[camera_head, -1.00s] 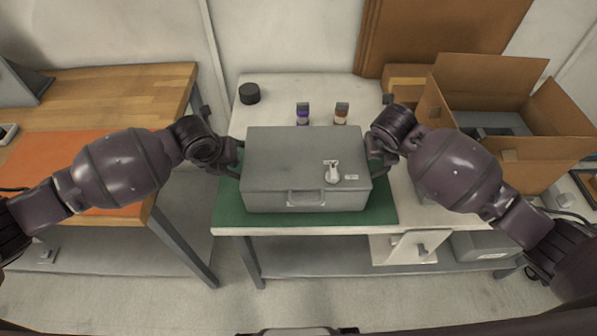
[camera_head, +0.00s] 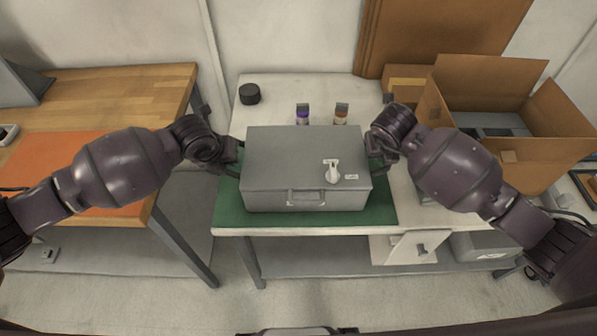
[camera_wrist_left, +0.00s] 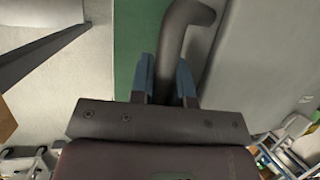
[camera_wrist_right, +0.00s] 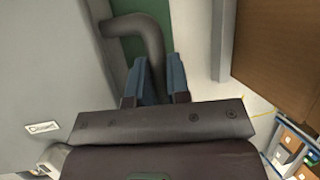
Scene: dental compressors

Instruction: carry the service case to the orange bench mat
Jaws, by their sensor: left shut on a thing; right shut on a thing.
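The grey service case (camera_head: 290,165) sits over the green mat (camera_head: 235,212) on the white table; I cannot tell whether it touches the mat. A small white device (camera_head: 332,172) lies on its lid, and a front handle (camera_head: 306,197) faces me. My left gripper (camera_wrist_left: 166,80) is shut on the dark side handle (camera_wrist_left: 182,40) at the case's left. My right gripper (camera_wrist_right: 158,82) is shut on the matching side handle (camera_wrist_right: 140,24) at its right. The orange bench mat (camera_head: 60,165) lies on the wooden bench to the left, partly hidden by my left arm.
The wooden bench (camera_head: 130,85) stands left, with a floor gap between it and the white table (camera_head: 330,90). A purple-labelled bottle (camera_head: 302,115), a brown bottle (camera_head: 341,114) and a black round thing (camera_head: 250,94) stand behind the case. An open cardboard box (camera_head: 480,90) is at right.

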